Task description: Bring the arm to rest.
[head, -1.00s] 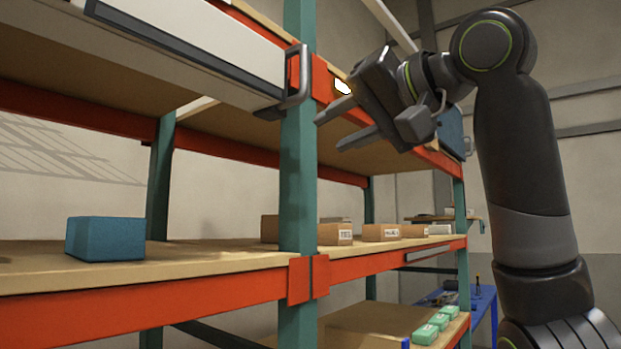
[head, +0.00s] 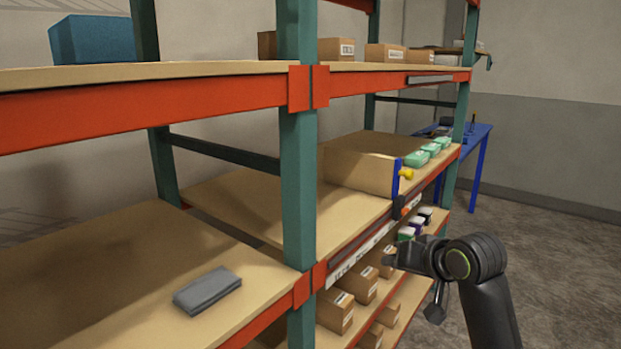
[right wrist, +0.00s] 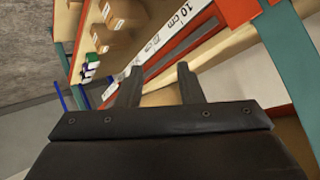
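My right arm comes in from the lower right of the head view, and its black gripper (head: 394,259) is in front of the rack's lower shelves. In the right wrist view the two fingers of my right gripper (right wrist: 158,78) stand apart with nothing between them. A shelf edge with a printed centimetre scale (right wrist: 165,35) lies beyond the fingers. In the head view the arm hides part of the lower shelf's right end. My left gripper is in none of the views.
A rack with teal posts (head: 298,180) and orange beams (head: 160,115) fills the left and middle. A grey folded item (head: 207,290) lies on a shelf. Brown boxes (head: 335,311) sit low beside the gripper. A blue table (head: 470,135) stands behind. Floor at right (head: 560,240) is clear.

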